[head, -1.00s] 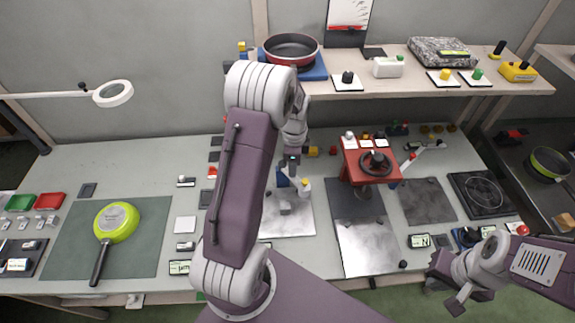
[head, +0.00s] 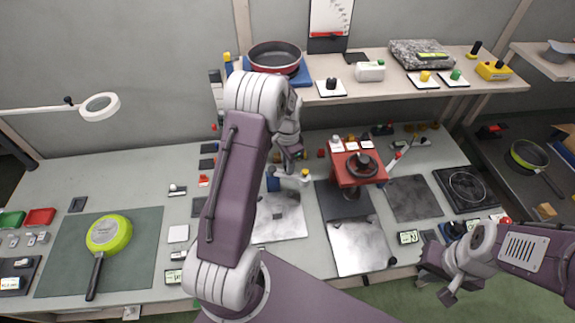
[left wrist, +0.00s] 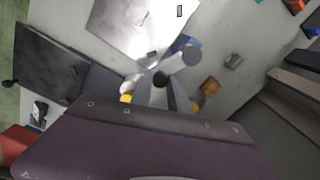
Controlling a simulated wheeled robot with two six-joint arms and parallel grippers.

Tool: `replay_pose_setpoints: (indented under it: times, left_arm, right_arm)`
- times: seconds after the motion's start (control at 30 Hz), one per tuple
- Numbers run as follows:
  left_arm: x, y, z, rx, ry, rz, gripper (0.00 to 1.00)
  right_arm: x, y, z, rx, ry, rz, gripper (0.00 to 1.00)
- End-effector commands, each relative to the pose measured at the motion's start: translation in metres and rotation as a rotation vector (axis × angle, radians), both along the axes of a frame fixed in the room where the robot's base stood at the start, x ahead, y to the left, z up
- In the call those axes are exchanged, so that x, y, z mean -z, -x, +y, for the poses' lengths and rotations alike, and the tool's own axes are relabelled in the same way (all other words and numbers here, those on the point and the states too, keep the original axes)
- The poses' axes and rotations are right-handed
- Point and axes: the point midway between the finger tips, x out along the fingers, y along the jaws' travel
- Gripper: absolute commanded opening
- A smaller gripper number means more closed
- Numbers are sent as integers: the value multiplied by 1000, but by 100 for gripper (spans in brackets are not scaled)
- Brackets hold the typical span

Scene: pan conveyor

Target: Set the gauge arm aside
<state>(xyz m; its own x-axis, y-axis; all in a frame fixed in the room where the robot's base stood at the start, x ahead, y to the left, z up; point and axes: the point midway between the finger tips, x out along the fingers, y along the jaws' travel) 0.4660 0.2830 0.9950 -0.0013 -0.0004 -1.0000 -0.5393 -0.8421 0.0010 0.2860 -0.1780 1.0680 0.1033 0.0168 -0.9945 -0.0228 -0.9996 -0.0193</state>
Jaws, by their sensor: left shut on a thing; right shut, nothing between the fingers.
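The gauge arm (head: 290,181) is a pale grey bar with a yellow-topped end beside a blue post (head: 273,183), over the left metal plate (head: 280,222). My left gripper (head: 296,168) is directly above it in the head view, its fingertips partly hidden. In the left wrist view the jaws (left wrist: 160,92) are shut on the bar, whose grey round end (left wrist: 187,57) stands by the blue post (left wrist: 181,43). Yellow bits show on both sides of the jaws. My right gripper (head: 447,296) is shut and empty at the bench's front right.
A red press (head: 357,167) with a black handwheel stands right of the gauge arm. A green pan (head: 108,234) lies on a dark mat at left. A shelf (head: 400,90) behind holds a red pan (head: 275,55).

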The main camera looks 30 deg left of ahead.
Motion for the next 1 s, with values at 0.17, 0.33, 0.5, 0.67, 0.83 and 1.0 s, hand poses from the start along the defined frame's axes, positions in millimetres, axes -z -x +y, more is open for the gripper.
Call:
replay_pose_setpoints:
  times: [0.17,0.33,0.5,0.67,0.83,1.0]
  left_arm:
    - [-2,-3,1,-5,-2,-7,0]
    - [-2,-3,1,-4,-3,-8,0]
    - [-2,-2,1,-4,-2,-7,43]
    - [-1,-2,1,-4,-2,-5,43]
    - [-4,-2,1,-4,-2,-5,43]
    - [-34,-3,1,-4,-3,-9,43]
  right_arm:
    - [-1,0,0,0,0,0,0]
    - [-1,0,0,0,0,0,0]
    - [0,0,0,0,0,0,0]
    - [0,0,0,0,0,0,0]
    - [1,0,0,0,0,0,0]
    - [6,0,0,0,0,0,0]
